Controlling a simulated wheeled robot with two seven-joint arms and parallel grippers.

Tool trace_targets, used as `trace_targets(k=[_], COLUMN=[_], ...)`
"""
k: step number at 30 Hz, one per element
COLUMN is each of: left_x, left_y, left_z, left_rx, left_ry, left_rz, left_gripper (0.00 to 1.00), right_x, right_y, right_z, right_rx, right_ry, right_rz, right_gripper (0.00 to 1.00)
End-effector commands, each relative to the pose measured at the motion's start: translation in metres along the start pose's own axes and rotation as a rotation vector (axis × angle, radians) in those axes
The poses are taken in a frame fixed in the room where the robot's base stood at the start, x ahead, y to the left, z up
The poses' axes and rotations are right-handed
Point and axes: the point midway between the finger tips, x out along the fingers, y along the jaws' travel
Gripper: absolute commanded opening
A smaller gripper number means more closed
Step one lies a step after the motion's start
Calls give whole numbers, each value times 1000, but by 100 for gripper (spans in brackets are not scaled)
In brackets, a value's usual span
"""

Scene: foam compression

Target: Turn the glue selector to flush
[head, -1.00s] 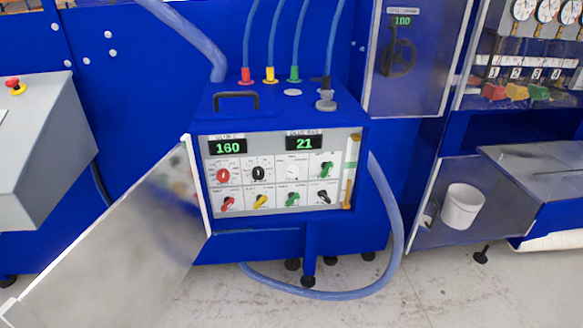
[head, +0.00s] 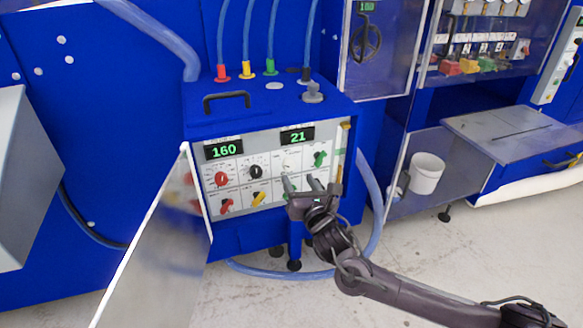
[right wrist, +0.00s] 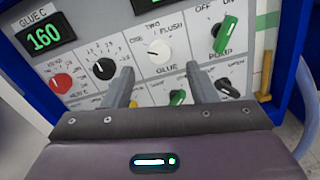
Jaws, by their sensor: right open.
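The glue selector is a white round knob (right wrist: 159,51) on the panel, below the words TWO and FLUSH and above the word GLUE. In the head view it is a small pale knob (head: 288,166) in the upper row; its pointer is hard to read, but in the wrist view it seems turned towards the left label, not FLUSH. My right gripper (head: 299,182) is open and empty in front of the panel. In the wrist view its two fingers (right wrist: 160,76) stand apart, left and right of and below the selector, with no visible contact. My left gripper is not in view.
A green pump knob (right wrist: 225,33) is right of the selector and a black knob (right wrist: 103,69) left. Lower-row knobs, including a yellow one (head: 258,199), sit close below. The cabinet's clear door (head: 160,245) hangs open at left. A blue hose (head: 374,205) loops at right.

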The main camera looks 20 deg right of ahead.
Motion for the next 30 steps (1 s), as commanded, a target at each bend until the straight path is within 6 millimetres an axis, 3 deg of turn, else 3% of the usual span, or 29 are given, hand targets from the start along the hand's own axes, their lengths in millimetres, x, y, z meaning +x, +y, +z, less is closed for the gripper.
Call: trace_targets(k=[6, 12, 23, 30], left_x=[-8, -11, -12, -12], left_y=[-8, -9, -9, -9], left_z=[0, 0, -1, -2], left_rx=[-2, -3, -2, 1], left_ry=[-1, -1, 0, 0], left_rz=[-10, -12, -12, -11], left_gripper=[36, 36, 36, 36], right_x=[37, 59, 65, 65], right_y=[0, 0, 0, 0], right_z=[2, 0, -1, -1], right_rx=[4, 4, 5, 5], right_ry=[-1, 0, 2, 2], right_rz=[-2, -2, -1, -1], right_gripper=[52, 52, 52, 23])
